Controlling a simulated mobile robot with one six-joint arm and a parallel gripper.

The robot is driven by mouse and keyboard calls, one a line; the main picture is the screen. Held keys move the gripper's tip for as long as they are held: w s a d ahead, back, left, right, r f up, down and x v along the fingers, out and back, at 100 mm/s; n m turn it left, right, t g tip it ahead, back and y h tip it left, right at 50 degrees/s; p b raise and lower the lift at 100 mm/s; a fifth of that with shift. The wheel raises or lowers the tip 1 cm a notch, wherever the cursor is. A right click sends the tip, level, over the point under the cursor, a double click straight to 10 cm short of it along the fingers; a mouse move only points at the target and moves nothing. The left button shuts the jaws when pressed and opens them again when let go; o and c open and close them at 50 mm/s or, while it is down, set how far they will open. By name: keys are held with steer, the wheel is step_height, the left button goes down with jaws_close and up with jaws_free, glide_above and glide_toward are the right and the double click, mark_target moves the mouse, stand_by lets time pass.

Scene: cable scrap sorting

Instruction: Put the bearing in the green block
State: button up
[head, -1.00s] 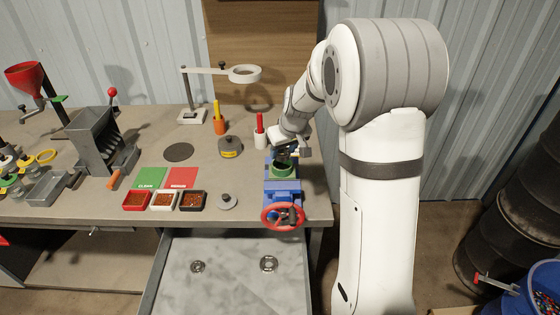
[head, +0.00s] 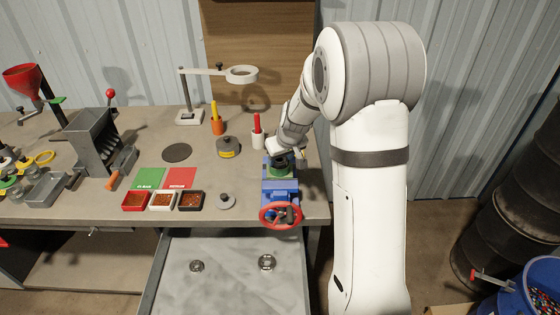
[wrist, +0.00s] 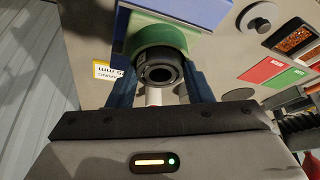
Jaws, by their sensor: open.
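The green block (head: 279,173) sits on the blue vise (head: 281,191) at the right end of the bench. It also shows in the wrist view (wrist: 158,35) as a round green part. A dark ring, the bearing (wrist: 160,75), lies against the green block between my two fingers. I cannot tell how deep it sits in the block. My gripper (head: 283,159) is over the block, its fingers mostly hidden in the head view. In the wrist view my gripper (wrist: 161,80) is open, with one finger on each side of the bearing.
The vise has a red handwheel (head: 281,215) in front. A red marker in a white cup (head: 258,140) and a dark weight (head: 228,147) stand left of it. Two metal rings (head: 196,266) (head: 267,262) lie in the open drawer (head: 230,290). Small trays (head: 162,201) stand along the front.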

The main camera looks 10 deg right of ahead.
steer(key=shift+s+f, duration=0.55)
steer(key=shift+o, duration=0.4)
steer(key=a+b+v, duration=0.1)
steer(key=v, duration=1)
steer(key=shift+d+r, duration=0.2)
steer(key=shift+d, duration=0.3)
steer(key=s+a+r+m+g+h, duration=0.1)
steer(key=s+m, duration=0.2)
steer(key=s, duration=2.2)
steer(key=shift+s+a+r, duration=0.2)
steer(key=shift+s, duration=0.2)
